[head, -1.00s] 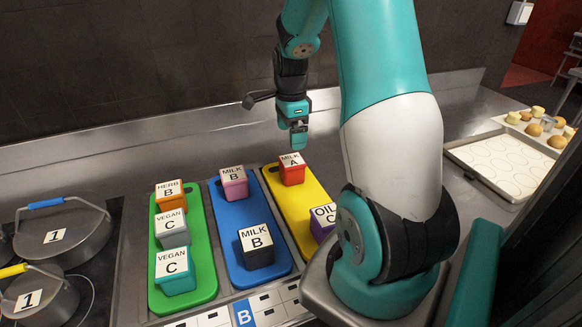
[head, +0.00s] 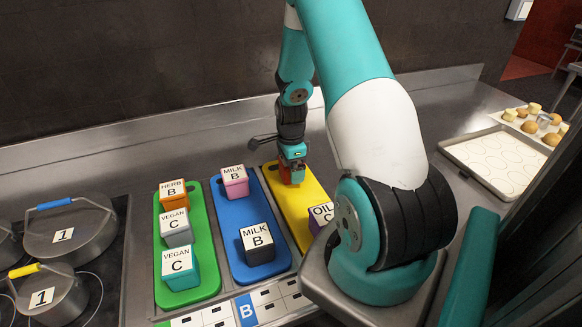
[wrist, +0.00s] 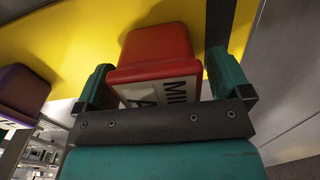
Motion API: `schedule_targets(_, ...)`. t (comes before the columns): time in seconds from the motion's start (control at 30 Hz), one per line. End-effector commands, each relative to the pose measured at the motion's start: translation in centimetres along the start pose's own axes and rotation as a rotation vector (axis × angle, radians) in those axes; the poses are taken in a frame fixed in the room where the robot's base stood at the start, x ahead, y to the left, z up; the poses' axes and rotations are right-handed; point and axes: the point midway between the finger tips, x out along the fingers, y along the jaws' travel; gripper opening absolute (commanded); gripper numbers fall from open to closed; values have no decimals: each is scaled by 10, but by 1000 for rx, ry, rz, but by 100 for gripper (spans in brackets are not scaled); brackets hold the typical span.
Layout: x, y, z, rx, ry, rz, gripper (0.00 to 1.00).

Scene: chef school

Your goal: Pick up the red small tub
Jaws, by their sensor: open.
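The red small tub (wrist: 156,46), with a white lid label reading MILK A, stands on the yellow board (head: 313,205) near its far end. In the head view my gripper (head: 292,172) is down over the tub and hides most of it. In the wrist view my gripper (wrist: 160,85) is open, with one teal finger on each side of the tub. A gap shows at the right finger. The left finger is very close to the tub, and I cannot tell if it touches.
A purple OIL C tub (head: 320,215) stands nearer on the yellow board. The blue board (head: 235,222) holds a pink MILK B tub (head: 234,181) and a dark MILK B tub (head: 258,244). The green board (head: 201,222) holds several tubs. Pots (head: 72,235) stand at left.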

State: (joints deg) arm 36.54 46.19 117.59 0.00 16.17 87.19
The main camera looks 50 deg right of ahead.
Motion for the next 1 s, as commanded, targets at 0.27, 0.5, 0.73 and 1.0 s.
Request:
schedule_targets(0.27,0,0,0,0,0,0,59)
schedule_targets(0.5,0,0,0,0,0,0,36)
schedule_targets(0.73,-5,0,0,0,0,-1,36)
schedule_targets(1.0,-40,-2,0,0,0,-7,36)
